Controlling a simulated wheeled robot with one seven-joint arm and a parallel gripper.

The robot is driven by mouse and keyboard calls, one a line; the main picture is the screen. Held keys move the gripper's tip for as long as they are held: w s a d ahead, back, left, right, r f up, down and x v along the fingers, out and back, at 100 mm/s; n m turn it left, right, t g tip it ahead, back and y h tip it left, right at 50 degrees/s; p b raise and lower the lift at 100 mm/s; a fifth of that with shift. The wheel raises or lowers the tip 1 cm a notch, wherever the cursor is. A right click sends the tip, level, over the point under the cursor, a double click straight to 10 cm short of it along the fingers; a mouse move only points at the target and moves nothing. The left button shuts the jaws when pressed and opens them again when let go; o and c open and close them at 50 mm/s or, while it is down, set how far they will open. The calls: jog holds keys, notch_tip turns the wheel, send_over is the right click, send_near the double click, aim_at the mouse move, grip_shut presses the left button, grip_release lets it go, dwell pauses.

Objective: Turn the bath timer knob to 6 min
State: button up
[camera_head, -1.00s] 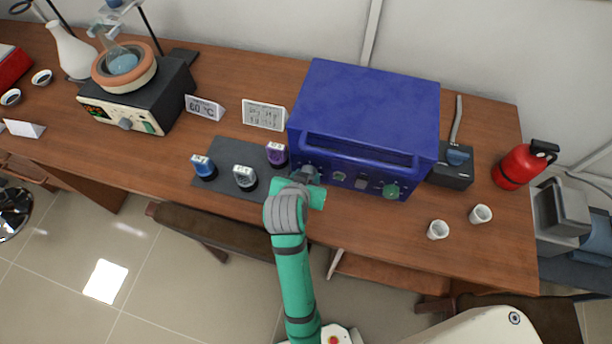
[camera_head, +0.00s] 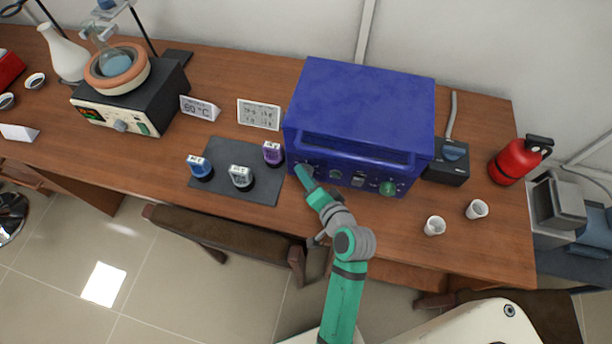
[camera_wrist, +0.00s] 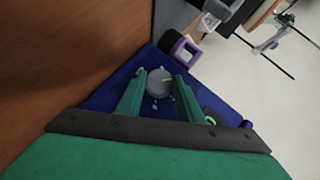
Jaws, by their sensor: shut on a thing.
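My gripper (camera_head: 305,174) reaches the left end of the front panel of the blue box (camera_head: 362,100). In the wrist view my gripper (camera_wrist: 160,90) has a finger on each side of a round grey knob (camera_wrist: 160,80) and is shut on it. Small white marks surround this knob on the blue panel. In the head view the knob is hidden behind my gripper. The marks are too small to read, so I cannot tell the knob's setting or whether it is the timer.
A green knob (camera_head: 387,188) is at the panel's right. A dark mat (camera_head: 225,187) with several small coloured-top items lies left of the box. A heater with a flask (camera_head: 150,95) stands further left. Two white cups (camera_head: 434,226) and a red extinguisher (camera_head: 512,162) are at right.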

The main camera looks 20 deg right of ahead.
jog(key=m+t, duration=0.1)
jog(key=m+t+y, duration=0.1)
jog(key=shift+s+d+f+m+t, duration=0.1)
jog(key=shift+f+m+t, duration=0.2)
jog(key=shift+f+t, duration=0.1)
jog(key=shift+m+t+y, duration=0.5)
jog(key=shift+m+t, duration=0.3)
jog(key=shift+f, duration=0.1)
jog(key=o, duration=1.1)
jog(key=s, duration=0.3)
jog(key=s+d, duration=0.1)
jog(key=s, duration=0.3)
jog(key=s+d, duration=0.1)
jog(key=s, duration=0.2)
jog(key=shift+s+f, duration=0.15)
jog(key=shift+s, duration=0.15)
jog(key=shift+a, duration=0.1)
